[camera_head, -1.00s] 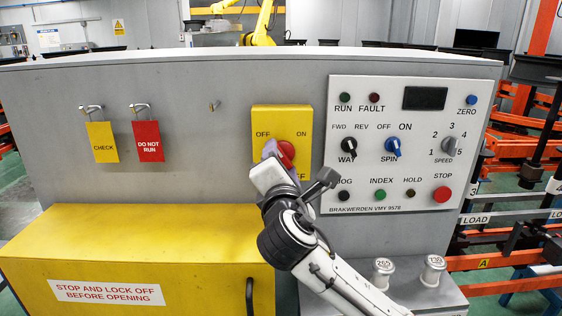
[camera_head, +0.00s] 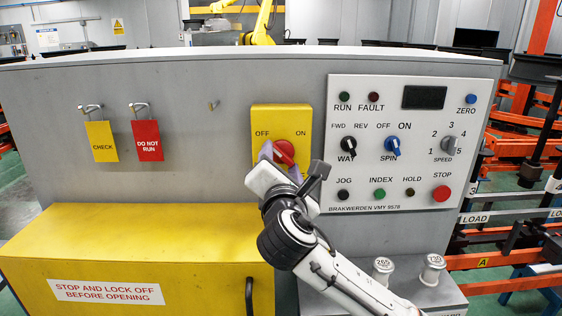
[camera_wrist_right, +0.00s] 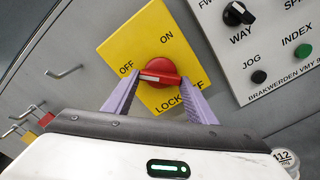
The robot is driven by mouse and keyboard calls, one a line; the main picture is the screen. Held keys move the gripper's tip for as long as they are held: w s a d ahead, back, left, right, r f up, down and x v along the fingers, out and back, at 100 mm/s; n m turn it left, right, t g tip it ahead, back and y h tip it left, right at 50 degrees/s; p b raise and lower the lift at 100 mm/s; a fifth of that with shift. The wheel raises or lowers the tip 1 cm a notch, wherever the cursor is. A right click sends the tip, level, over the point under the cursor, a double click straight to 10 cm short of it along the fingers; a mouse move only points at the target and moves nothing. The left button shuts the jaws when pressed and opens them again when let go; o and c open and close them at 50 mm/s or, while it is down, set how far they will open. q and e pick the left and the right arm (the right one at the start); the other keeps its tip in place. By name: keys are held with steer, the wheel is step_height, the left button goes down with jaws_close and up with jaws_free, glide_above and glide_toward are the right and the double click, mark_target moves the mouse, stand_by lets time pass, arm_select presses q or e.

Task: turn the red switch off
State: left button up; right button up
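The red switch (camera_head: 285,152) is a rotary knob on a yellow plate (camera_head: 282,116) marked OFF at the left and ON at the right. In the right wrist view the red switch (camera_wrist_right: 160,75) shows its bar's white mark towards the OFF side. My right gripper (camera_wrist_right: 160,80) is at the switch, one lilac finger on each side of the knob. Its fingers are apart, with tips close to the bar's ends; I cannot tell whether they touch. In the head view my right gripper (camera_head: 275,155) hides the plate's lower part. My left gripper is not in view.
A grey control panel (camera_head: 458,97) with knobs and buttons is just right of the yellow plate. A yellow tag (camera_head: 102,142) and a red tag (camera_head: 147,141) hang on hooks at the left. A yellow cabinet (camera_head: 130,240) juts out below. Two small cylinders (camera_head: 383,268) stand at lower right.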

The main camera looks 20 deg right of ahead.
steer(key=o, duration=0.4)
steer(key=shift+c, duration=0.2)
steer(key=shift+s, duration=0.1)
steer(key=b+v, duration=0.1)
steer(key=v, duration=0.9)
steer(key=shift+s, duration=0.1)
